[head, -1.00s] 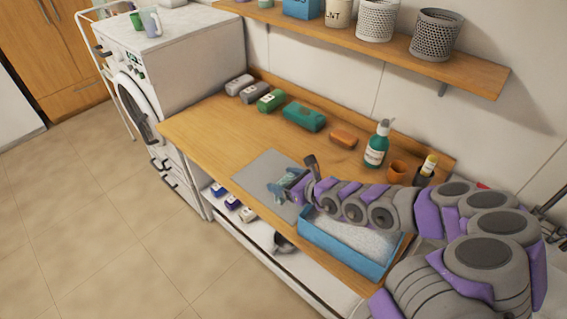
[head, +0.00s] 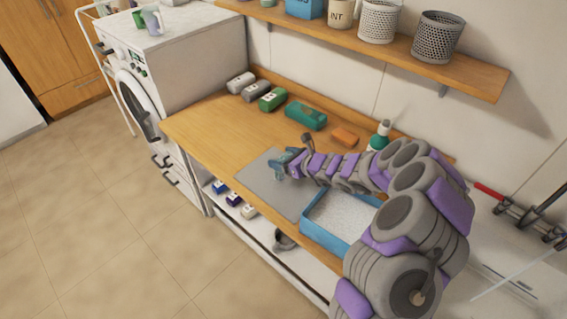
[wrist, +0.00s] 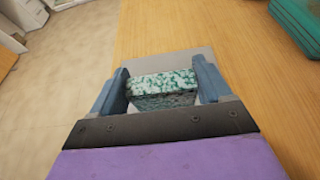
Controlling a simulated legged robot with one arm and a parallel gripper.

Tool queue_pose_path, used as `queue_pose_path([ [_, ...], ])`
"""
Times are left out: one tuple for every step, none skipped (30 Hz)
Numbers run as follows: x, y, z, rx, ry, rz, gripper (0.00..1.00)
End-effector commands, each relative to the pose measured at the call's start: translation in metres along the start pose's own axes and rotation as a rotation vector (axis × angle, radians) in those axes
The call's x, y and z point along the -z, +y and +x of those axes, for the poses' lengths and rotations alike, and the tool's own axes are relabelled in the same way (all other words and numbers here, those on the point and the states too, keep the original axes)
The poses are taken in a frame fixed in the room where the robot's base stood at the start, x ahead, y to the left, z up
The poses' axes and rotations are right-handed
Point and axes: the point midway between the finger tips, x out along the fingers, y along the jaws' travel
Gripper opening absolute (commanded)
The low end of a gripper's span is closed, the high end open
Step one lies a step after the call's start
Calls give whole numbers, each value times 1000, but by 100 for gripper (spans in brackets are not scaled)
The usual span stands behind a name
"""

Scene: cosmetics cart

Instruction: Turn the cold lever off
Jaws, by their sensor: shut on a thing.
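My gripper (head: 285,165) is over the grey mat (head: 262,180) on the wooden counter. In the wrist view my gripper (wrist: 160,82) is shut on a green-and-white speckled block (wrist: 163,84), with a blue finger on each side. Metal tap fittings (head: 527,219) show at the far right of the head view, well away from my gripper. A red lever (head: 488,190) and a grey lever (head: 548,202) are on them. I cannot tell which lever is the cold one, or its setting.
A blue tray (head: 310,217) with white grains lies beside the mat, partly under my arm. A shelf (head: 400,45) hangs above.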

Motion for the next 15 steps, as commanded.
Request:
queue_pose_path([
  [0, -2, 4, -2, 3, -3, 42],
  [0, -4, 7, -3, 3, -4, 42],
  [10, -4, 10, -3, 4, 1, 42],
  [15, -4, 12, -3, 5, 2, 42],
  [20, -4, 13, -2, 4, 3, 42],
  [24, -4, 15, -1, 3, 1, 42],
  [26, -4, 16, -1, 3, 1, 42],
  [28, -4, 17, -1, 2, 0, 42],
  [28, -4, 17, 0, 1, 0, 42],
  [28, -4, 16, 0, 1, -1, 42],
  [28, -4, 16, 0, 0, -1, 42],
  [27, -4, 16, 0, 0, -1, 42],
  [27, -4, 16, 0, 0, -1, 42],
  [27, -4, 16, 0, 0, -1, 42],
  [27, -4, 16, 0, 0, -1, 42],
])
